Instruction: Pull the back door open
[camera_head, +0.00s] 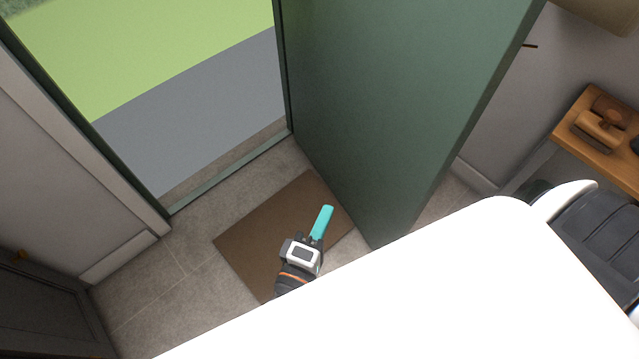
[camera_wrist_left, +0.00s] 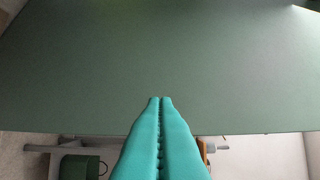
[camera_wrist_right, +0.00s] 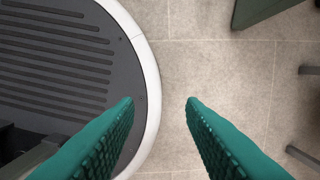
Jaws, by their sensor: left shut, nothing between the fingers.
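The green back door (camera_head: 390,100) stands swung inward, with the doorway open to its left in the head view. Its flat green face (camera_wrist_left: 160,60) fills most of the left wrist view. My left gripper (camera_head: 324,216) has teal fingers and is over the brown mat, left of the door. Its fingers (camera_wrist_left: 160,100) are shut together with nothing between them, pointing at the door; whether they touch it I cannot tell. No door handle shows clearly. My right gripper (camera_wrist_right: 160,103) is open and empty above the floor in the right wrist view.
A brown mat (camera_head: 240,240) lies on the tiled floor inside the threshold. A wooden shelf (camera_head: 568,130) with a brush-like wooden object (camera_head: 600,128) is at the right wall. Grey paving (camera_head: 200,100) and grass lie outside. My white body covers the lower right.

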